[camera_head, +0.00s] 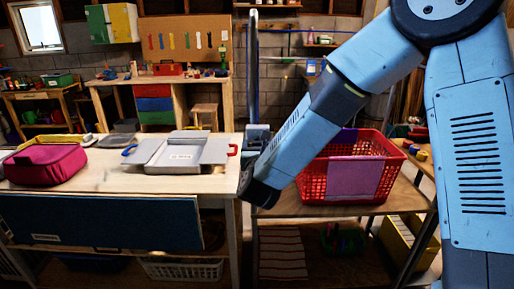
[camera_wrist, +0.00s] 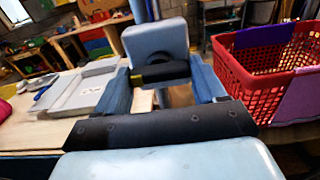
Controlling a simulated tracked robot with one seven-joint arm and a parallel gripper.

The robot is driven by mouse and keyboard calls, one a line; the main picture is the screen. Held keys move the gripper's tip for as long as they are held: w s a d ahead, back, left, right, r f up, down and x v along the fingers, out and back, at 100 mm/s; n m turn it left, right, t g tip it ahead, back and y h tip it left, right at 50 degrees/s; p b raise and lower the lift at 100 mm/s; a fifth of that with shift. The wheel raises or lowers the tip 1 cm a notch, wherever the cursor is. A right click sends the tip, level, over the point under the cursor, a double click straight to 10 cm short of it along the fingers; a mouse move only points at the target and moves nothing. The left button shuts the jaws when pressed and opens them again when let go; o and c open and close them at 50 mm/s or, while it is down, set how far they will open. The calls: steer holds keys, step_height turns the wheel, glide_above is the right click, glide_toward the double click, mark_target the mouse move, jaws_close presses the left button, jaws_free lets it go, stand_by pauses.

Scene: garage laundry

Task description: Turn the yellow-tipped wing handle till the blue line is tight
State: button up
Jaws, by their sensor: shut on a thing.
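A grey-blue housing (camera_wrist: 157,40) stands at the foot of an upright metal post (camera_head: 253,75) by the table's right end. On its near side is a dark wing handle (camera_wrist: 165,72) with a yellow tip (camera_wrist: 136,79) showing at its left. My gripper (camera_wrist: 162,82) has its blue fingers on either side of the handle and is shut on it. In the head view, my gripper (camera_head: 252,172) is low beside the post, and my forearm hides part of it; I cannot make out the handle there. A thin blue line (camera_head: 288,57) runs right from the post; its tension is unclear.
A red basket (camera_head: 313,183) with purple cloth stands close on the right, on a lower wooden table. A grey folding board (camera_head: 180,153) and a magenta bag (camera_head: 45,165) lie on the table to the left. Bare tabletop (camera_head: 110,180) shows between them and the front edge.

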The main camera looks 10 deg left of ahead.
steer(key=shift+f, duration=0.1)
steer(key=o, duration=1)
steer(key=shift+o, duration=0.2)
steer(key=v, duration=1.3)
steer(key=shift+s, duration=0.35)
